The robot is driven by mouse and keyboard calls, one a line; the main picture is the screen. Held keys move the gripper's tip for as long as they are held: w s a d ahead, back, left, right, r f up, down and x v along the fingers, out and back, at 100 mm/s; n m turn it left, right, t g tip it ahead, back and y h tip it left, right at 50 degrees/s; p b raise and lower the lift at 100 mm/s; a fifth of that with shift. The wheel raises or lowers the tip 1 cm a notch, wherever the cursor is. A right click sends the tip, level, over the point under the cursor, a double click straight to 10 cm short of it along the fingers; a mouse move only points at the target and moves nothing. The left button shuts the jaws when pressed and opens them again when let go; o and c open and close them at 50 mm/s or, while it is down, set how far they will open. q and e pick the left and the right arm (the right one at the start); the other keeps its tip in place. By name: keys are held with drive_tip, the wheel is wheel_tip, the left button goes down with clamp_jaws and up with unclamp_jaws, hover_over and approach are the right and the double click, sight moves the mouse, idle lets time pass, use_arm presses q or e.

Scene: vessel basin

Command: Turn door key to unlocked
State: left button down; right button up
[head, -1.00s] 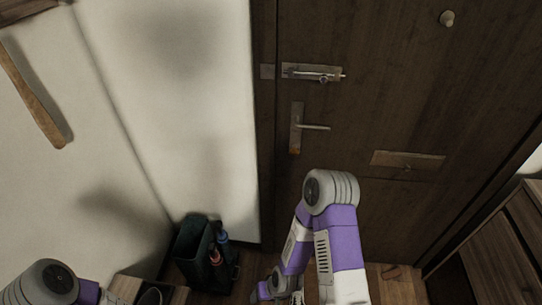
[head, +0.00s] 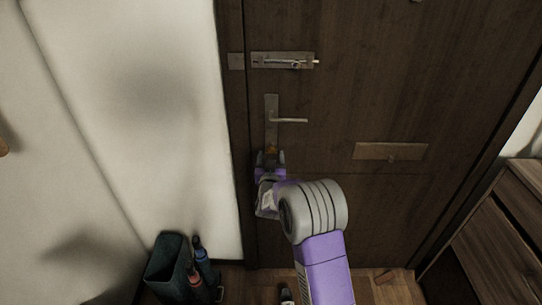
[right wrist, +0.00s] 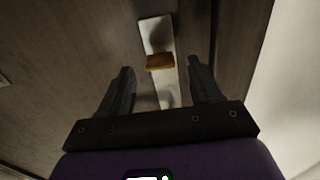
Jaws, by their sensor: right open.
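The brass-orange door key (right wrist: 160,62) sits on the pale lock plate (right wrist: 155,28) in the right wrist view. In the head view the plate (head: 271,104) is upright on the dark wooden door (head: 370,90), with a lever handle (head: 291,120) pointing right. My right gripper (head: 269,156) is at the plate's lower end, below the handle, and largely hides the key there. In the right wrist view my right gripper (right wrist: 160,72) is open, its fingers on either side of the plate, and the key shows just beyond, between the fingertips. No grip on it shows. My left gripper is out of view.
A slide bolt (head: 285,61) is mounted above the handle. A mail-slot plate (head: 390,151) is to the right. A dark bin (head: 168,268) with umbrellas stands by the left wall. A wooden cabinet (head: 500,225) is at right.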

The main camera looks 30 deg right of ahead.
sight(271, 148)
drive_tip(key=shift+x, duration=1.4)
drive_tip(key=c, duration=1)
drive_tip(key=shift+c, duration=0.2)
drive_tip(key=shift+a+n, duration=0.1)
drive_tip(key=shift+n, duration=0.3)
drive_tip(key=n+p, duration=0.6)
drive_tip(key=n, duration=1.1)
drive_tip(key=shift+f, duration=0.1)
drive_tip(key=shift+n, duration=0.3)
